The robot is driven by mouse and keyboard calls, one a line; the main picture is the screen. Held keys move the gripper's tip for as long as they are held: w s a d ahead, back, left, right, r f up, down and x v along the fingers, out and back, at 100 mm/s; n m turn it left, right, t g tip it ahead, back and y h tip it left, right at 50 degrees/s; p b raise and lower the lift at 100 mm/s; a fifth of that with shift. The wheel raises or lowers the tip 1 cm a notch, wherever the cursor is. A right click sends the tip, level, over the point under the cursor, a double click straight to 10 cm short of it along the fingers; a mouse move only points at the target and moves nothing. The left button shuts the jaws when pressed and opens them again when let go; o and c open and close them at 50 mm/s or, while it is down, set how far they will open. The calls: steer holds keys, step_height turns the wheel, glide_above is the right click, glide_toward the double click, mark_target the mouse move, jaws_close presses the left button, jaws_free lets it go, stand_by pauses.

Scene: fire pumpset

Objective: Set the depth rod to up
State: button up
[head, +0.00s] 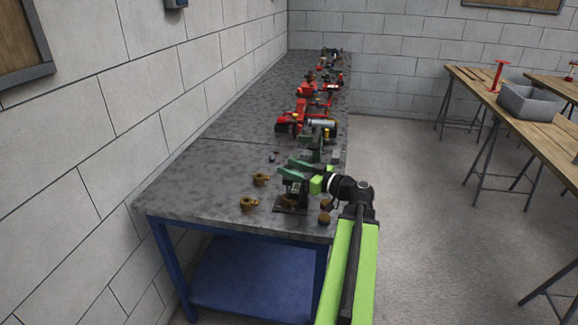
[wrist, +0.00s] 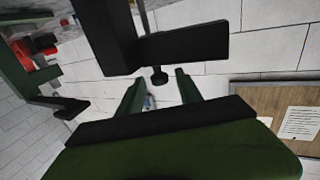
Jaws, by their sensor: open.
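My gripper (head: 293,169) is over the near end of the long bench, beside a small dark machine (head: 291,195) on a base plate. In the wrist view my gripper's two green fingers (wrist: 159,78) stand apart. A small round black knob (wrist: 159,77) appears between the fingertips, under a black block (wrist: 180,48). I cannot tell whether the fingers touch it. A thin grey rod (wrist: 145,18) rises behind the black block. I cannot tell for certain which of these is the depth rod, nor its setting. The head view is too small to show it.
The bench (head: 190,180) runs along the left wall. Brass-coloured parts (head: 250,203) lie left of the machine. Red pump parts (head: 295,122) stand farther back. Wooden trestle tables (head: 520,130) with a grey bin (head: 535,103) are at right. The floor between is clear.

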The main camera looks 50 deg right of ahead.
steer(key=shift+w+a, duration=0.15)
steer(key=shift+w, duration=0.7)
jaws_close()
stand_by(0.8)
